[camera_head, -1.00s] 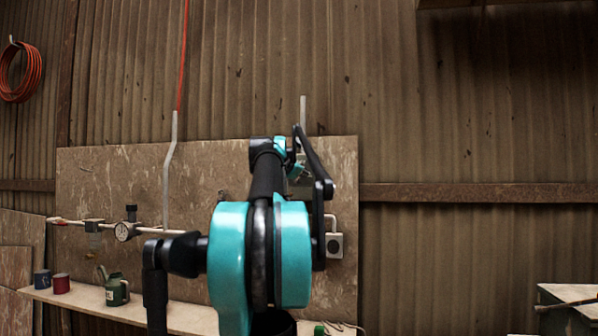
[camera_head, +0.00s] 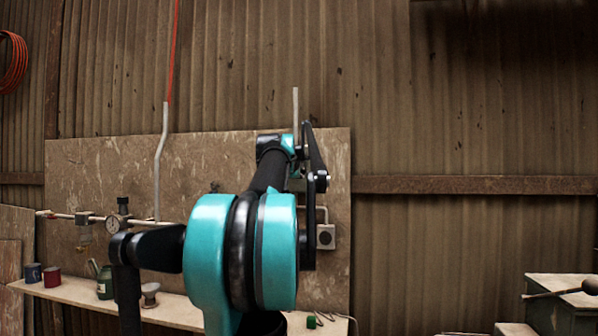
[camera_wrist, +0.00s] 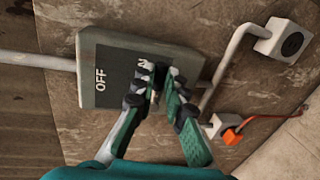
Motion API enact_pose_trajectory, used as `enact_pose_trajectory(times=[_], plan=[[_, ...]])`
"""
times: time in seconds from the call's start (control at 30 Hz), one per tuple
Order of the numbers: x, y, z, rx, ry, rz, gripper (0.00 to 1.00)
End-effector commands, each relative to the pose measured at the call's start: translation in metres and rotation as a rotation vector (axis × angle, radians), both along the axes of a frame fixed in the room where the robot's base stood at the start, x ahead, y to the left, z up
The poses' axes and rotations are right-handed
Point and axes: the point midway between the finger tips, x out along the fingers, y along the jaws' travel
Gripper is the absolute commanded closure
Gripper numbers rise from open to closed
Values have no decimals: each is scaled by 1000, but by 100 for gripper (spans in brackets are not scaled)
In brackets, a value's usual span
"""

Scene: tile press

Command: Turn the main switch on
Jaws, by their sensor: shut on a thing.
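The main switch box (camera_wrist: 105,75) is a grey-green box on the board, with the word OFF on its face near the left end. It fills the upper middle of the wrist view. My gripper (camera_wrist: 161,80) is at the right part of the box, shut on the switch's lever. The fingers hide most of the lever and part of a white label by the fingertips. In the head view my arm hides the gripper and nearly all of the switch.
A grey socket (camera_wrist: 291,42) and its bent conduit are close to the box.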

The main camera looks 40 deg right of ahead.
Motion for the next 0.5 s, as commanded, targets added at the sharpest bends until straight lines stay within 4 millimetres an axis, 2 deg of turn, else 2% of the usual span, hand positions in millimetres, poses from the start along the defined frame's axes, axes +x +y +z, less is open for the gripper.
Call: enact_pose_trajectory(times=[0.5], plan=[[-1, 0, -3, 42, -47, -1, 100]])
